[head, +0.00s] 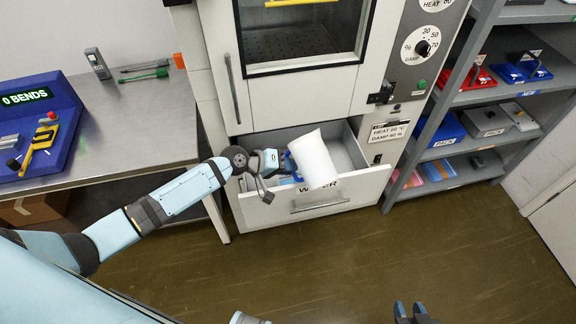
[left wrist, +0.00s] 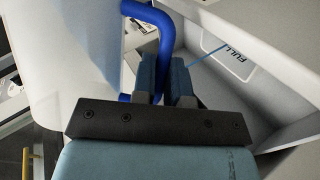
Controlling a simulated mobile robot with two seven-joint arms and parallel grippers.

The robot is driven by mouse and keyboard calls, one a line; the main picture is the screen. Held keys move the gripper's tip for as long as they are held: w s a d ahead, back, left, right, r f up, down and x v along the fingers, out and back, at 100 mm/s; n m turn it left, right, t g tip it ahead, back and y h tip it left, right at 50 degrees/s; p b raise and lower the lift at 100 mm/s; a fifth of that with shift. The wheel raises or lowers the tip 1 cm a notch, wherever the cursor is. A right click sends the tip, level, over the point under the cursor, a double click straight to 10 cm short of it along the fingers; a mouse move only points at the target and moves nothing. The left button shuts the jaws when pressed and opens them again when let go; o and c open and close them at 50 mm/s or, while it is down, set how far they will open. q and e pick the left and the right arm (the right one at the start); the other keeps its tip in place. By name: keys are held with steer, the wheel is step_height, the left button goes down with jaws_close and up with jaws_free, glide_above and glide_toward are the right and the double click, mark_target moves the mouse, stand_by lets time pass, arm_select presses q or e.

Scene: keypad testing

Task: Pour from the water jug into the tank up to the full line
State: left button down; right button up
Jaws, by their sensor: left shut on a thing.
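The white water jug (head: 315,160) is tilted over the open drawer tank (head: 360,187) in the head view. My left gripper (head: 272,163) is shut on the jug's blue handle, which passes between the fingers in the left wrist view (left wrist: 150,45). The white jug body (left wrist: 65,60) fills the left of that view. The full line label (left wrist: 230,60) shows on the tank's inner wall, with a blue line beside it. I cannot tell the water level or whether water is flowing. My right gripper (head: 411,313) is open and empty at the bottom edge of the head view.
The white cabinet (head: 290,93) with a window and dials stands above the tank. A metal table (head: 140,125) at left bears a blue bend tester (head: 40,120). A grey shelf (head: 455,130) with packs stands at right. The floor in front is clear.

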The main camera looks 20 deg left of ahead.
steer(key=shift+f+b, duration=1.2)
stand_by(5.7)
steer(key=shift+f, duration=0.15)
stand_by(0.9)
